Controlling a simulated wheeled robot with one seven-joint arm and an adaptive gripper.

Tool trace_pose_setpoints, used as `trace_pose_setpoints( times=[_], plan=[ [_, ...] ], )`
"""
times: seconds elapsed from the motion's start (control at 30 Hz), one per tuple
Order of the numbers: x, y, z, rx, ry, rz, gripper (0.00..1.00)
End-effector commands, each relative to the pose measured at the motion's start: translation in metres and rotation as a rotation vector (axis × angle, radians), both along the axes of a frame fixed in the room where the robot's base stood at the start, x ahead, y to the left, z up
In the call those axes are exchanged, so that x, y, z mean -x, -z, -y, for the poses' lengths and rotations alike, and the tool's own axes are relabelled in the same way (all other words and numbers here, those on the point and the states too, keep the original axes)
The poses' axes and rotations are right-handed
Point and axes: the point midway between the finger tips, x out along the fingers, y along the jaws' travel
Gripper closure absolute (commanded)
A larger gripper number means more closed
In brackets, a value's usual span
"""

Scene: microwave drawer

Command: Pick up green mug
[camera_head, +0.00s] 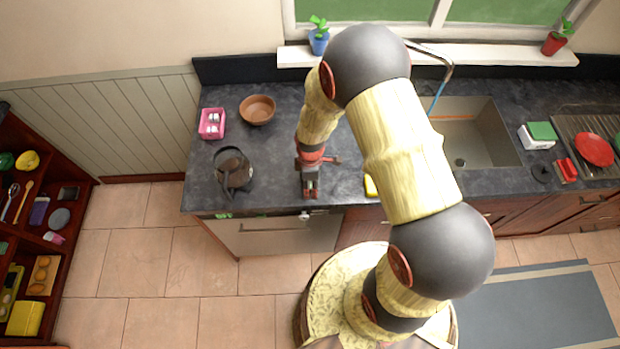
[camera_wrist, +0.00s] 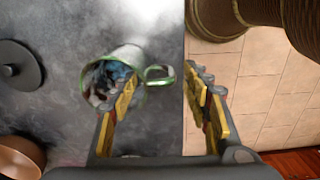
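The green mug (camera_wrist: 83,80) shows in the wrist view near the counter's front edge. It has a green rim and a green handle (camera_wrist: 160,68) that points right, and its inside looks blue, white and dark. My gripper (camera_wrist: 160,88) is open, with one yellow-padded finger overlapping the mug's right side in the picture and the other to the right of the handle. The handle shows between the fingertips; I cannot tell whether anything touches. In the head view my gripper (camera_head: 310,190) is over the counter's front edge, and I cannot make out the mug there.
The sink (camera_head: 470,140) is to the right. The dishwasher front (camera_head: 280,235) is below the edge.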

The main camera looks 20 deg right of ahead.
Motion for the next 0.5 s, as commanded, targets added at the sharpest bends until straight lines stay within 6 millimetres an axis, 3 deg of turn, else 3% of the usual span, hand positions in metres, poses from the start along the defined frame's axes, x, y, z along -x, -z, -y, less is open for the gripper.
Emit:
trace_pose_setpoints(
  times=[0.5],
  plan=[
    [0.0004,0.0000,0.0000,0.000,0.000,-0.001,0.83]
  ],
)
